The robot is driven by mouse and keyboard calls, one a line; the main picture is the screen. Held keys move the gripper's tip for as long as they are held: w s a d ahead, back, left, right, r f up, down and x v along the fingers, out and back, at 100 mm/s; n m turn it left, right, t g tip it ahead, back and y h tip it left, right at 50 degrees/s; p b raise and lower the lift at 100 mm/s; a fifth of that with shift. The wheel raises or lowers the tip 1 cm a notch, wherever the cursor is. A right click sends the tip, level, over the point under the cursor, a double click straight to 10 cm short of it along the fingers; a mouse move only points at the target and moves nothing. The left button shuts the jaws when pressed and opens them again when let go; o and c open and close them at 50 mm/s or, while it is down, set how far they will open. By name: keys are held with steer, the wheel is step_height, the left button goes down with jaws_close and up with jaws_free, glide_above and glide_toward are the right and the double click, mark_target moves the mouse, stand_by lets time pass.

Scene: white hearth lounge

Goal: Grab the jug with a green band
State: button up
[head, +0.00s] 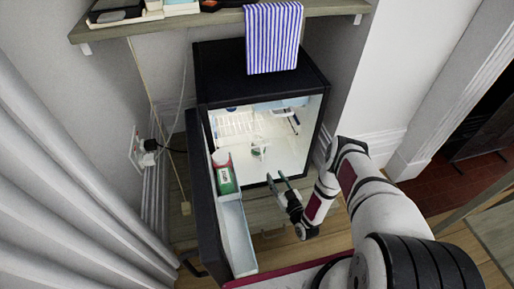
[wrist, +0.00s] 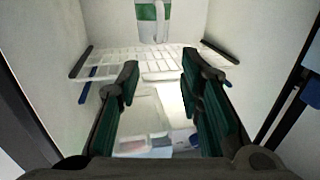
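A white jug with a green band (wrist: 148,13) shows at the top of the wrist view, beyond the far side of a white wire rack inside the open fridge. Its top is cut off by the frame edge. In the head view a small pale item with a hint of green (head: 258,153) inside the fridge may be this jug; it is too small to be sure. My gripper (head: 277,179) is at the fridge opening; its two dark green fingers also show in the wrist view (wrist: 160,68). They are wide apart with nothing between them, and the jug is beyond them.
The black fridge (head: 250,88) has its door (head: 199,190) open to the left. A green and white container with a reddish top (head: 224,178) stands in the door shelf. A wire rack (wrist: 155,62) spans the interior.

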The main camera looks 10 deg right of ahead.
mark_target(262, 157)
steer(key=w+b, duration=0.1)
steer(key=w, duration=0.1)
steer(key=w+a+b, duration=0.1)
steer(key=w, duration=0.2)
steer(key=w+b, duration=0.1)
steer(key=w, duration=0.2)
steer(key=shift+w+a, duration=0.25)
steer(key=shift+a, duration=0.1)
steer(key=w, duration=0.1)
steer(key=w+b, duration=0.2)
steer(key=shift+w+a+f, duration=0.3)
steer(key=shift+a+f, duration=0.05)
steer(key=shift+a, duration=0.05)
steer(key=shift+w+a+r+b, duration=0.1)
steer(key=shift+w+r+b, duration=0.05)
steer(key=shift+w+b, duration=0.45)
steer(key=shift+w, duration=0.1)
steer(key=shift+c, duration=0.4)
jaws_close()
